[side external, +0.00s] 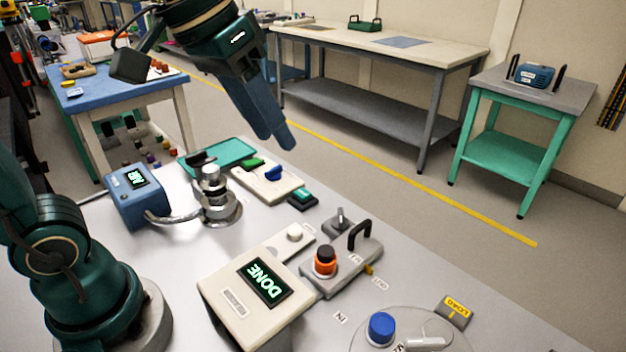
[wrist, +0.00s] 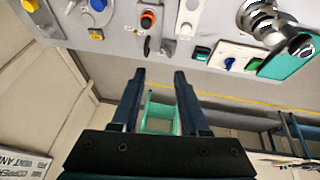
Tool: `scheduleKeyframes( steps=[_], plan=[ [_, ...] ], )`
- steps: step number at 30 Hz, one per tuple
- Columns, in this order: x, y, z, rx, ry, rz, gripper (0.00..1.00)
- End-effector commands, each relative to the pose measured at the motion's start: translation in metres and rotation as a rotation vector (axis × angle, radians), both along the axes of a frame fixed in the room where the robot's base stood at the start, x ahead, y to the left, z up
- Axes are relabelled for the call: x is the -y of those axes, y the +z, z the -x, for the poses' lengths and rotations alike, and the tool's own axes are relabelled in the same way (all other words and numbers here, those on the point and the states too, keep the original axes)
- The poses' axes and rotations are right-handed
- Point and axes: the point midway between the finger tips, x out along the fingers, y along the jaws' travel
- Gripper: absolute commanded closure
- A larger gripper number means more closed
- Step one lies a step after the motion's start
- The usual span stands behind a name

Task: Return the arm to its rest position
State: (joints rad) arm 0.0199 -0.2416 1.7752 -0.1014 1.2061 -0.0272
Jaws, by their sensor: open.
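My gripper (side external: 276,138) is raised above the far side of the grey work table (side external: 420,300), with its dark fingers pointing down and to the right. It holds nothing and touches nothing. In the wrist view my gripper (wrist: 159,75) shows two dark fingers apart, with an empty gap between them. The wrist view looks across the table's edge to the floor and a green stand beyond.
On the table are a box reading DONE (side external: 267,282), an orange-black knob (side external: 325,262), a blue knob (side external: 381,328), a metal post assembly (side external: 212,195) and a blue display box (side external: 137,195). A green-legged stand (side external: 515,150) stands across the floor. Air around the gripper looks clear.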

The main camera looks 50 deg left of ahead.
Motion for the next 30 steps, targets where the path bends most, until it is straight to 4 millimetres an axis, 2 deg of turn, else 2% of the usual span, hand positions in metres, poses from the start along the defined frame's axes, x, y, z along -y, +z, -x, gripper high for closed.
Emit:
scheduleKeyframes(
  steps=[1,6,12,18,30],
  plan=[
    [-0.003,-0.003,0.014,0.023,0.005,-0.009,0.55],
    [-0.013,-0.026,0.053,0.081,0.015,-0.048,0.55],
    [-0.022,-0.064,0.081,0.099,0.014,-0.09,0.55],
    [-0.025,-0.085,0.088,0.079,0.005,-0.111,0.55],
    [-0.025,-0.083,0.085,0.092,0.003,-0.112,0.55]
  ],
)
